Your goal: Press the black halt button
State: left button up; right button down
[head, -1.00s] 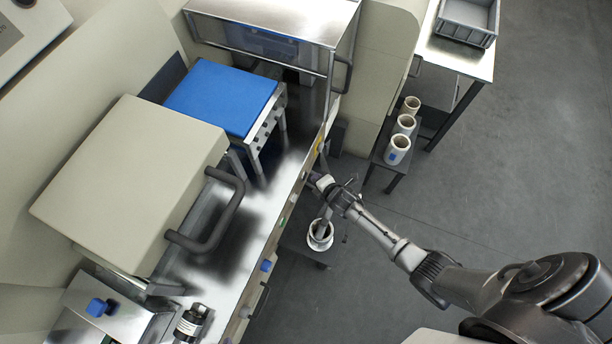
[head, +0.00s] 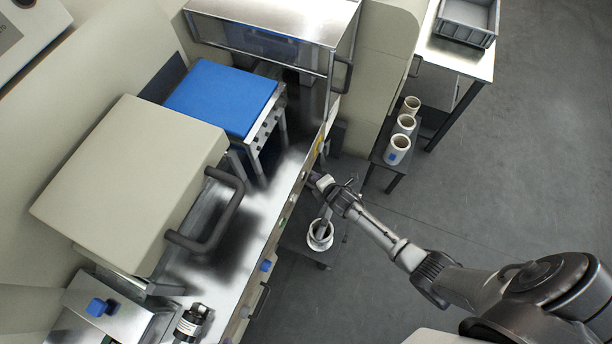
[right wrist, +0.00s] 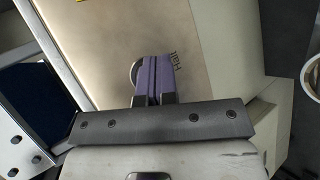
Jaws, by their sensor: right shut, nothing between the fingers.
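My right gripper (head: 314,178) is at the front panel of the wrapper, below the steel bed edge. In the right wrist view its two purple fingers (right wrist: 153,68) are shut together with nothing between them. The fingertips point at a beige panel (right wrist: 115,45), right beside the printed word "Halt" (right wrist: 174,62). A pale curved rim (right wrist: 134,73) shows just left of the fingers. The black halt button itself is not visible; the fingers cover the spot beside the label. I cannot tell whether the tips touch it. My left gripper is not in view.
Other buttons, including a blue one (head: 266,265) and a green one (head: 281,222), sit along the same front. A low stand with a white roll (head: 320,236) is below my right arm. More rolls (head: 397,150) stand at right.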

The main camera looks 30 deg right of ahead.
jog(key=shift+w+a, duration=0.1)
jog(key=shift+w, duration=0.05)
jog(key=shift+w+a, duration=0.15)
jog(key=shift+w, duration=0.1)
dwell(0.3)
